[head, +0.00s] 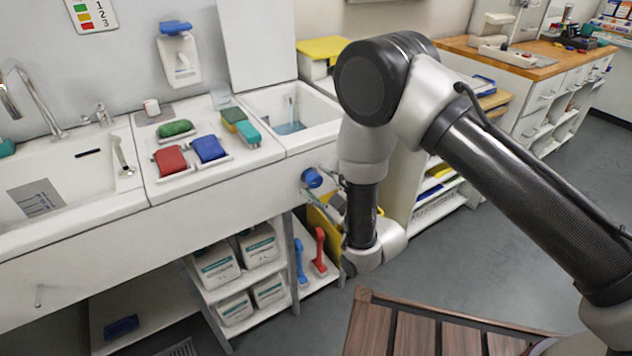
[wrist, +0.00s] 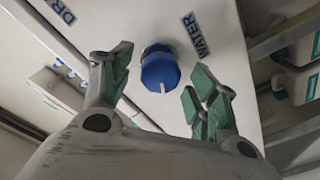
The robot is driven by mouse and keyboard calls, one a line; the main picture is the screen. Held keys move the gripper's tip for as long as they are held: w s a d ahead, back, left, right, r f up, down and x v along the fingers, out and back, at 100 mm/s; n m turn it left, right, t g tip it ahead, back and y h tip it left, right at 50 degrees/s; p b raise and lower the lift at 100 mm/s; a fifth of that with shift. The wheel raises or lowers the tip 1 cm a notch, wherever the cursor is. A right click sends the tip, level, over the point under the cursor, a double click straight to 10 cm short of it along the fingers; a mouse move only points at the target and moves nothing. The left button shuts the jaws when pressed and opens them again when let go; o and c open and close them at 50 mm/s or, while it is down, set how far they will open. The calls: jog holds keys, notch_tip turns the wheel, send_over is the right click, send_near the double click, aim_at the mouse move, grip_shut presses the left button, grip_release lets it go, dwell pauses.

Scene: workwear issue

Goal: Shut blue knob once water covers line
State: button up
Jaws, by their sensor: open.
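The blue knob (head: 312,178) sits on the front panel below the right-hand white basin (head: 329,110). In the wrist view the blue knob (wrist: 160,70) has a white pointer mark toward its lower edge, and the label WATER (wrist: 196,34) is beside it. My gripper (head: 328,193) is open in front of the panel. In the wrist view its green-padded fingers (wrist: 158,72) stand on either side of the knob, apart from it. Bluish water (head: 290,128) lies in the basin below a pale upright piece (head: 292,106). I cannot make out the line or whether water covers it.
Red (head: 171,160), blue (head: 209,149) and green (head: 176,128) pads lie on the counter left of the basin. White jugs (head: 217,265) and red (head: 320,250) and blue handles stand on shelves below. A slatted wooden bench (head: 395,331) is on the floor in front.

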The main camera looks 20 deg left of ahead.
jog(key=shift+x, duration=0.95)
jog(key=c, duration=1)
jog(key=shift+c, duration=0.2)
jog(key=shift+f+m, duration=0.1)
jog(key=shift+m, duration=0.2)
jog(key=m, duration=0.6)
jog(key=shift+m, duration=0.3)
jog(key=m+t, duration=0.1)
jog(key=m, duration=0.5)
jog(key=shift+m, duration=0.3)
